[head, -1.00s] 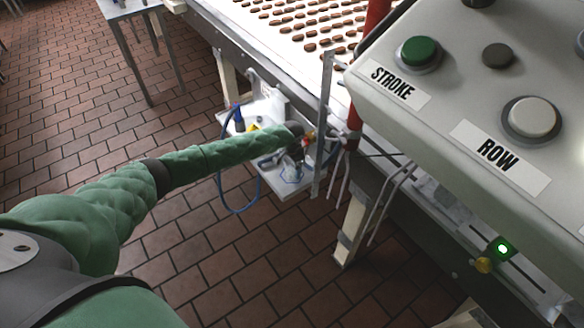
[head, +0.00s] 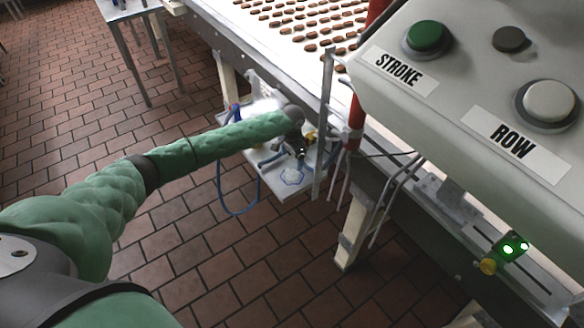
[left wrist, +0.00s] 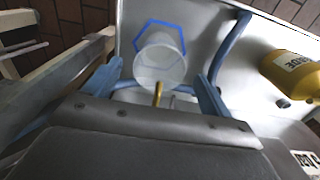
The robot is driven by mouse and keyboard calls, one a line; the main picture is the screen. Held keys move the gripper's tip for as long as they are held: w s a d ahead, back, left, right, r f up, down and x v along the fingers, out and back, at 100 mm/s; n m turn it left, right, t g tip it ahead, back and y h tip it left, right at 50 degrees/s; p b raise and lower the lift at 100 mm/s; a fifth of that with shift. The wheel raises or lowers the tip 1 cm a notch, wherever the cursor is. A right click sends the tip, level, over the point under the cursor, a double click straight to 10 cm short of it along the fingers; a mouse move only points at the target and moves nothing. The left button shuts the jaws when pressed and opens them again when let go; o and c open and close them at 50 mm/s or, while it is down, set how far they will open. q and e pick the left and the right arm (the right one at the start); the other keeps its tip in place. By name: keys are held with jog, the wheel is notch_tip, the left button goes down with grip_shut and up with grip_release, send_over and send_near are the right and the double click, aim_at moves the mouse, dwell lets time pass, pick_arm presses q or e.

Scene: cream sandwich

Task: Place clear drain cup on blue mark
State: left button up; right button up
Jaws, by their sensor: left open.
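The clear drain cup (left wrist: 160,62) stands on the pale shelf, its lower end at the blue hexagon mark (left wrist: 143,28). The hexagon's far edges show past the cup; its near part is hidden, so exact centring cannot be told. My right gripper is not in view.
A brass spout (left wrist: 158,94) shows between the fingers. A yellow labelled bottle (left wrist: 293,72) lies on the shelf, and a blue hose (left wrist: 232,48) crosses beside the cup. A metal upright (head: 323,130) stands right of the shelf. The button panel (head: 450,100) fills the upper right.

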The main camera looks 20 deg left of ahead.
pick_arm(q)
jog(key=shift+r+b, duration=0.5)
jog(key=shift+r, duration=2.05)
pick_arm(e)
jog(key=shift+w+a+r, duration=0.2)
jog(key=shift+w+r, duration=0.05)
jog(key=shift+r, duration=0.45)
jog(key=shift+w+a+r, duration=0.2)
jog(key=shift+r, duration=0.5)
pick_arm(q)
jog(key=shift+f, duration=0.1)
